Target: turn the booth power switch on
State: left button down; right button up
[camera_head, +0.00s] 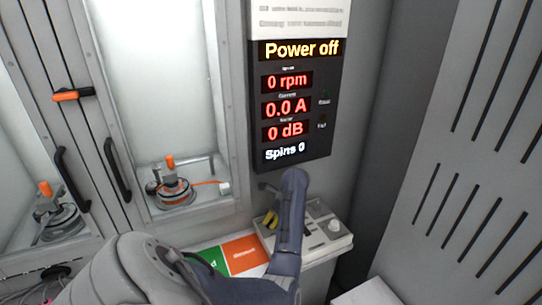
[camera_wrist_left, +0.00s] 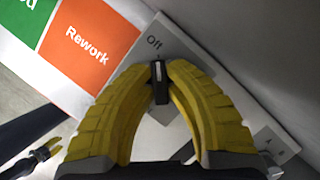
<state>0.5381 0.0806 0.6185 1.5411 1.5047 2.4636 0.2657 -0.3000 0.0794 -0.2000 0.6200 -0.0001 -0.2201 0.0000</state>
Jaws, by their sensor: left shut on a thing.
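The power switch, a small dark lever (camera_wrist_left: 160,82), stands on a pale control panel (camera_head: 341,243) below the display. Its tip points towards the "Off" label (camera_wrist_left: 153,42) in the left wrist view. My left gripper (camera_head: 268,220) is shut on the lever, with its yellow fingertips (camera_wrist_left: 160,72) on both sides of it. In the head view my arm and fingers hide the lever. The display (camera_head: 300,100) reads "Power off", 0 rpm, 0.0 A, 0 dB and "Spins 0". A small yellow and black gripper (camera_wrist_left: 45,152), apparently my right one, shows at the lower left of the wrist view.
Green and orange "Rework" areas (camera_head: 245,254) lie left of the panel. A booth with a motor fixture (camera_head: 172,190) and orange clamp stands further left, beside black door handles (camera_head: 117,169). A grey slotted wall (camera_head: 470,150) bounds the right.

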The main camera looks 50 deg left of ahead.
pick_arm(q)
jog(key=shift+m, duration=0.3)
jog(key=m+t, duration=0.1)
jog(key=m, duration=0.3)
jog(key=shift+t, duration=0.4)
jog(key=m+t, duration=0.1)
jog(key=m, duration=0.3)
jog(key=shift+m+t, duration=0.3)
jog(key=shift+t, duration=0.1)
jog(key=m+t, duration=0.1)
jog(key=m, duration=0.3)
jog(key=m+t+h, duration=0.1)
jog(key=m, duration=0.3)
jog(key=shift+h, duration=0.4)
jog(key=shift+f+m, duration=0.1)
jog(key=shift+m, duration=0.4)
jog(key=c, duration=1.4)
grip_release()
